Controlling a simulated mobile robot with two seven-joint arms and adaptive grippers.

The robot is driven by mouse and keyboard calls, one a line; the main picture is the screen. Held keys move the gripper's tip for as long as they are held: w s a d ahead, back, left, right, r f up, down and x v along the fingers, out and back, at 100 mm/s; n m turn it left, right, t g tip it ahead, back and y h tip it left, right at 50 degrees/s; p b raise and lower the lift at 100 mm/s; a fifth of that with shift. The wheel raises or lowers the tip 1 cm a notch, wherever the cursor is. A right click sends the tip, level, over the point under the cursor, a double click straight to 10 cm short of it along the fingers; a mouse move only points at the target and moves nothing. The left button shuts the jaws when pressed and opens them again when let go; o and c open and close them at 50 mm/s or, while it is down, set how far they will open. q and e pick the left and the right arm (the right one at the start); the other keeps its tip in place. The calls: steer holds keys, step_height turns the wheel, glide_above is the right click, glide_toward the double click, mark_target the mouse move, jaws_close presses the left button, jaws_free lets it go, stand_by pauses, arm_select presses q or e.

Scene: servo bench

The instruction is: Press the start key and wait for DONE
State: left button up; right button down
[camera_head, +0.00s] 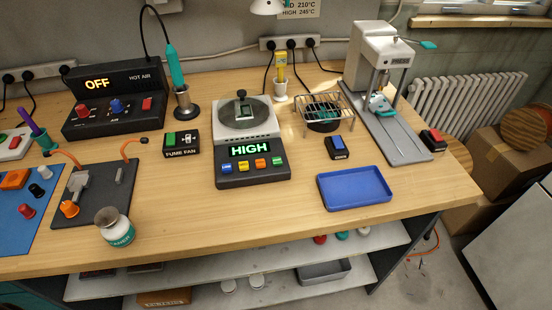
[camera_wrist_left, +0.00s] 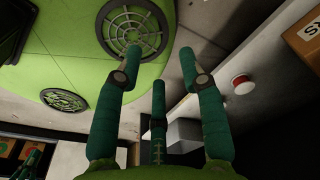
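The device with the round metal plate stands mid-bench in the head view. Its display (camera_head: 252,150) reads HIGH in green letters. Below the display is a row of keys: a blue key (camera_head: 227,168), a yellow key (camera_head: 243,165), an orange key (camera_head: 260,162) and a green key (camera_head: 277,160). Their labels are too small to read, so I cannot tell which is start. My right gripper is not seen.
A fume fan switch box (camera_head: 181,142) stands left of the device, a blue tray (camera_head: 354,188) to its right. A hot air station (camera_head: 115,100) showing OFF is behind left, a press (camera_head: 379,58) behind right. The bench front below the keys is clear.

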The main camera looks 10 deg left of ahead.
arm_select(q)
jaws_close()
stand_by(0.6)
steer(key=shift+a, duration=0.1)
stand_by(0.6)
